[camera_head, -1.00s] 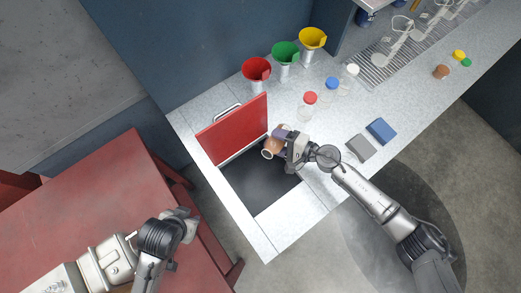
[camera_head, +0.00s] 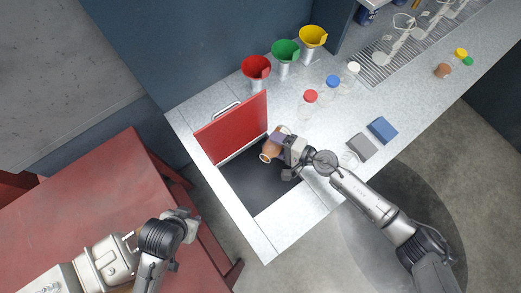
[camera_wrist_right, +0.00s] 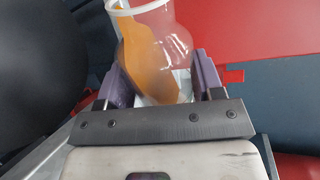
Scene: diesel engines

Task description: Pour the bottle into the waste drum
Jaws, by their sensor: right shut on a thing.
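The bottle (camera_head: 270,153) is clear and holds orange-brown liquid. My right gripper (camera_head: 282,145) is shut on it, with a purple finger on each side in the right wrist view (camera_wrist_right: 155,85). The bottle is tilted, with its open mouth facing left and over the dark square opening (camera_head: 250,190) in the counter. In the wrist view the liquid lies along one side and reaches toward the mouth (camera_wrist_right: 135,8). No stream is clear in the head view. The opening's red lid (camera_head: 232,128) stands raised behind it. My left gripper (camera_head: 190,222) is over the red table; its fingers are unclear.
Red (camera_head: 256,68), green (camera_head: 285,50) and yellow (camera_head: 313,37) funnels stand along the back. Red-capped (camera_head: 310,97), blue-capped (camera_head: 332,82) and white-capped (camera_head: 352,69) bottles stand right of the lid. Grey (camera_head: 363,146) and blue (camera_head: 382,130) blocks lie near the right arm.

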